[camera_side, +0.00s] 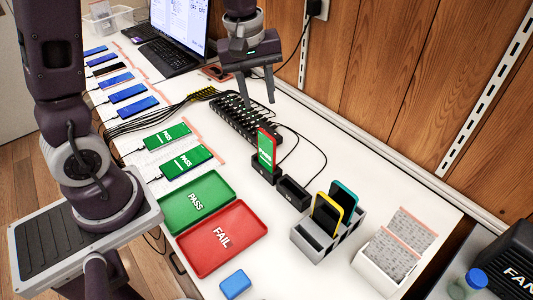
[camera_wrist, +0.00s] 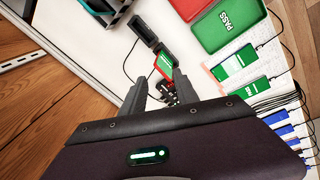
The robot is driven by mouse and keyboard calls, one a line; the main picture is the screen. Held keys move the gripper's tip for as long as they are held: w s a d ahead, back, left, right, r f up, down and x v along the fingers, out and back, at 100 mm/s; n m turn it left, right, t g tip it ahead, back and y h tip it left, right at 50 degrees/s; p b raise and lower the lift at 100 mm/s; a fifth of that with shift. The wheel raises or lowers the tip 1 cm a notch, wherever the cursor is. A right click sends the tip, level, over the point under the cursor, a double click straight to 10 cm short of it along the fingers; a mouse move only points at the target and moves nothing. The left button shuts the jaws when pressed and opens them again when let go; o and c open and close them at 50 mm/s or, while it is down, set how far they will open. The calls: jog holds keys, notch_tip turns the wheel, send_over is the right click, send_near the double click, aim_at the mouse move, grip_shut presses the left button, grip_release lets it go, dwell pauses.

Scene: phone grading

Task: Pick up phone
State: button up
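A phone (camera_side: 266,147) with a green screen and a red edge stands upright in a black dock in the side view. It also shows in the wrist view (camera_wrist: 165,65), just beyond my fingertips. My gripper (camera_side: 259,92) hangs above and behind the phone in the side view, pointing down, with its fingers apart and nothing between them. In the wrist view my gripper (camera_wrist: 159,80) has its two fingers spread. Other phones with green PASS screens (camera_side: 167,136) lie on the left of the table, with several blue-screened phones (camera_side: 133,106) farther back.
The green PASS tray (camera_side: 186,222) and red FAIL tray (camera_side: 222,262) lie in front. An empty black dock (camera_side: 292,190) stands beside the phone. A grey rack (camera_side: 309,247) holds yellow and teal cases. A black hub (camera_side: 235,118) with cables and a laptop (camera_side: 178,45) stand behind.

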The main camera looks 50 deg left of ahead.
aim_at(266, 143)
jog(key=w+a+f+n, duration=0.1)
jog(key=f+n, duration=0.1)
jog(key=f, duration=0.2)
jog(key=w+a+f+n+g, duration=0.1)
jog(key=w+f, duration=0.1)
jog(key=f, duration=0.2)
jog(key=w+a+f+n, duration=0.1)
jog(key=w+f+n, duration=0.1)
jog(key=f, duration=0.2)
jog(key=shift+w+a+n+g, duration=0.2)
jog(key=shift+n+g, duration=0.1)
jog(key=shift+g, duration=0.1)
jog(key=f, duration=0.8)
jog(key=shift+a+f, duration=0.1)
jog(key=shift+a, duration=0.2)
grip_shut()
